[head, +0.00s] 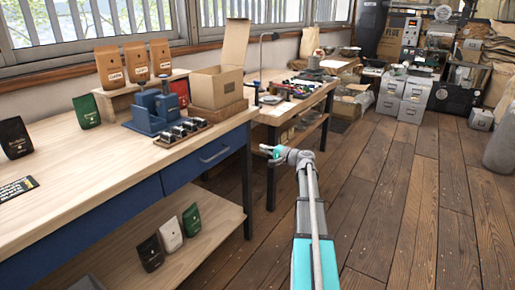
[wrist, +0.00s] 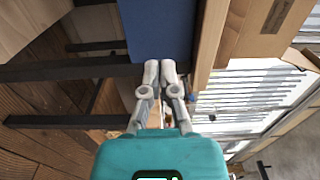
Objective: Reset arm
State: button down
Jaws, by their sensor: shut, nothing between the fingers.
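My gripper (head: 268,150) is at the end of my arm, in the open air to the right of the blue-fronted workbench (head: 110,208) in the head view. In the wrist view my gripper (wrist: 159,66) has its two grey fingers side by side, closed together with nothing between them. Behind the fingers in that view is the bench's blue panel (wrist: 158,28). The gripper looks clear of the bench, but the exact gap is hard to tell.
On the bench are brown coffee bags (head: 136,62), a blue fixture (head: 151,110), and an open cardboard box (head: 215,86). A second table (head: 294,106) with tools stands behind. Grey metal boxes (head: 405,97) are at the back. The wooden floor (head: 395,200) at right is clear.

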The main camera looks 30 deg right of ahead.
jog(key=s+a+f+n+g, duration=0.2)
jog(key=a+f+n+g, duration=0.15)
jog(key=a, duration=0.65)
jog(key=s+a+f+n+g, duration=0.2)
jog(key=a+f+g, duration=0.15)
jog(key=a, duration=0.55)
jog(key=s+a+f+n+g, duration=0.25)
jog(key=a+f, duration=0.25)
jog(key=a, duration=0.5)
jog(key=s+a+f+n+g+h, duration=0.35)
jog(key=s+a, duration=0.25)
jog(key=s, duration=0.3)
jog(key=s+a+f+n+g+h, duration=0.2)
jog(key=s+a+f+g+h, duration=0.15)
jog(key=s+a, duration=0.4)
notch_tip(320, 180, up, 35)
jog(key=s+d+p, duration=0.1)
jog(key=p, duration=3.3)
jog(key=shift+s+d+f, duration=0.15)
jog(key=shift+s, duration=0.1)
